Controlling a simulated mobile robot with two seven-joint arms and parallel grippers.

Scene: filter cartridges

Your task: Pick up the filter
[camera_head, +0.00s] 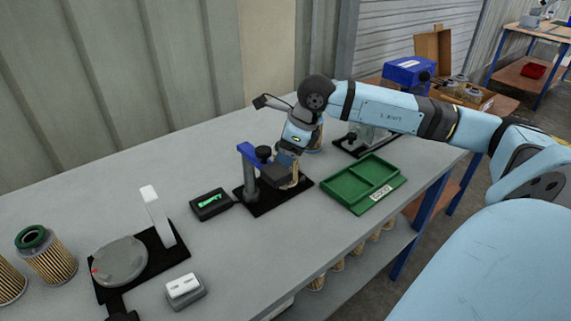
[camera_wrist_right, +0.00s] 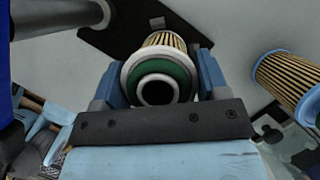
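My right gripper (camera_head: 287,168) is over the black-based press stand with a blue top arm (camera_head: 252,152) in the head view. In the right wrist view its two blue fingers (camera_wrist_right: 160,78) sit on both sides of a filter (camera_wrist_right: 162,78) with a green end cap, a dark central hole and a pleated tan body. The fingers appear to press against the filter's sides. In the head view only a small tan strip of this filter shows below the gripper. Whether it touches the black base is hidden. My left gripper is not in view.
A green divided tray (camera_head: 345,189) lies right of the stand. A small green-lit display (camera_head: 210,203) is left of it. A round grey plate fixture (camera_head: 120,262), a white-button box (camera_head: 184,288) and a green-capped filter (camera_head: 50,258) are further left. Another filter (camera_wrist_right: 285,80) stands nearby.

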